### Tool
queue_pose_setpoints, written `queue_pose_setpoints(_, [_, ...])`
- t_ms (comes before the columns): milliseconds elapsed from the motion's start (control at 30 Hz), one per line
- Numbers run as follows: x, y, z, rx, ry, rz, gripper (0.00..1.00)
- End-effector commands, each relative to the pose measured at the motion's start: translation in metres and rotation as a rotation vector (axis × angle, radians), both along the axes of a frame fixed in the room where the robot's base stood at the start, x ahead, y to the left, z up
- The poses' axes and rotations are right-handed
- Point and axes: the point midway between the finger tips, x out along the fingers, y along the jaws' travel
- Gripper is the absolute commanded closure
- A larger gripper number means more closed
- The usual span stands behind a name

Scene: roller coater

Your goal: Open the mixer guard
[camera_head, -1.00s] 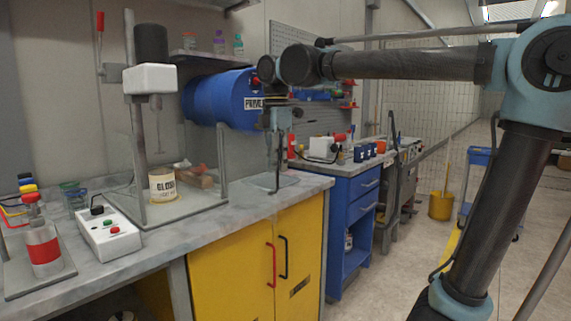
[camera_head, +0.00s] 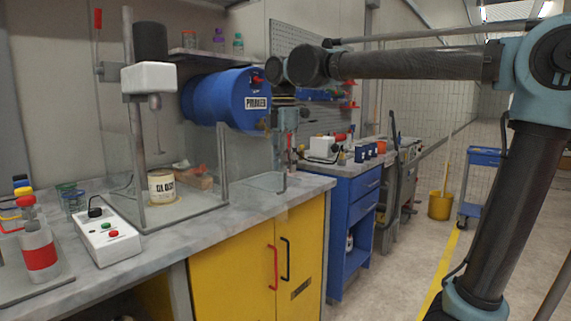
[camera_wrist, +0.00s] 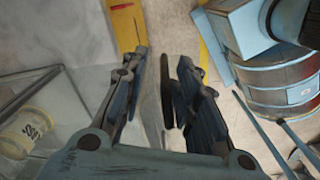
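The mixer (camera_head: 149,78) stands on the marble-patterned bench at the left in the head view, with a dark motor, a white housing and a thin stirring shaft. A pot labelled GLOSS (camera_head: 162,186) stands below the shaft.
A blue barrel (camera_head: 226,98) lies behind the guard, close to my gripper. A control box (camera_head: 106,236) and a red-banded bottle (camera_head: 40,250) stand at the front left. A blue cabinet (camera_head: 352,205) adjoins the bench. Open floor lies to the right.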

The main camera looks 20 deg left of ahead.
Motion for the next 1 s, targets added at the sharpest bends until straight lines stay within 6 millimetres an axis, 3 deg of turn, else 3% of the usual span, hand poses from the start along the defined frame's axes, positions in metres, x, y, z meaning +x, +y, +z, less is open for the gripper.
queue_pose_setpoints(367, [-0.003,-0.002,0.008,-0.001,0.004,0.005,0.72])
queue_pose_setpoints(800, [-0.001,-0.002,0.085,-0.001,0.004,0.004,0.72])
queue_pose_setpoints(1000, [0.0,-0.001,0.11,-0.001,0.004,0.003,0.72])
